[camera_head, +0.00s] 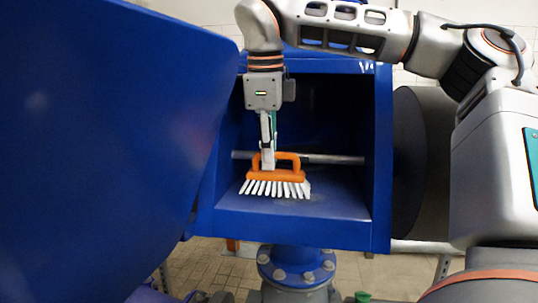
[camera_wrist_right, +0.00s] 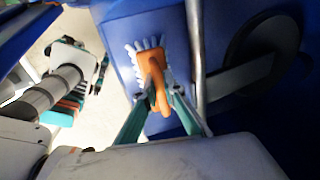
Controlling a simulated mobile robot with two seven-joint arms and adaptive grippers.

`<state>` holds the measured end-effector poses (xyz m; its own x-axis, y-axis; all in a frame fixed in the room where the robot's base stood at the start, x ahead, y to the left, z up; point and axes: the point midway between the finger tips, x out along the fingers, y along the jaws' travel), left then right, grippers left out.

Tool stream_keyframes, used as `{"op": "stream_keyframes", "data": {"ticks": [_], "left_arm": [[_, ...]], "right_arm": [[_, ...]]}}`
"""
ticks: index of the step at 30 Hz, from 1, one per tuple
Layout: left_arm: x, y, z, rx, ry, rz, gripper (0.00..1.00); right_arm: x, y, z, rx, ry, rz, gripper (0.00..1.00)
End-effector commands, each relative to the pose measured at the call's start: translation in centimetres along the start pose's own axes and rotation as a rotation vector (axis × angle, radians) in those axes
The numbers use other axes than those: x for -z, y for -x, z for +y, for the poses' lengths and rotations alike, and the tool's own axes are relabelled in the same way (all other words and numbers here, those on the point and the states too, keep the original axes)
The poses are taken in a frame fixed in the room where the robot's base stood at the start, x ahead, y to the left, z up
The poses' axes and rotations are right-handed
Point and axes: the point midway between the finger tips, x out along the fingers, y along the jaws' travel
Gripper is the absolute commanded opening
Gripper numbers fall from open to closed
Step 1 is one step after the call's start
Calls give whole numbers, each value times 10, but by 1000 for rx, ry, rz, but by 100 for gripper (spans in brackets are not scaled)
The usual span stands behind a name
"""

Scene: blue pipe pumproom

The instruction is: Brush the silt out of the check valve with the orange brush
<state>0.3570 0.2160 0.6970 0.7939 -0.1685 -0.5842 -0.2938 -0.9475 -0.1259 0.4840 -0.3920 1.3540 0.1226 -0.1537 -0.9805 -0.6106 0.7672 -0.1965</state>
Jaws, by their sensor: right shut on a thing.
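The check valve (camera_head: 381,160) is a blue open-fronted box with a dark inside and a flat blue floor. My right gripper (camera_head: 268,160) hangs down at its opening, shut on the orange brush (camera_head: 290,176). The brush's white bristles point down, just above or on the front part of the floor; I cannot tell if they touch. In the right wrist view the orange brush (camera_wrist_right: 155,85) sits between the teal fingers of the right gripper (camera_wrist_right: 160,105). A grey patch, perhaps silt, shows on the floor behind the bristles. My left gripper is not in view.
A grey rod (camera_head: 335,159) crosses the box behind the brush. A large blue curved body (camera_head: 90,130) fills the left side. A dark round disc (camera_head: 408,160) stands at the box's right. A bolted blue flange (camera_head: 296,265) is below it.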

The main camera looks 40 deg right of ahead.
Motion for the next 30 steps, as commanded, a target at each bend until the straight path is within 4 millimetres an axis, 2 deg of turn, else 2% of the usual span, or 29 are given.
{"op": "stream_keyframes", "data": {"ticks": [30], "left_arm": [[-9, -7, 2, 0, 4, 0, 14]], "right_arm": [[0, -18, 4, 0, 0, 0, 0]]}}
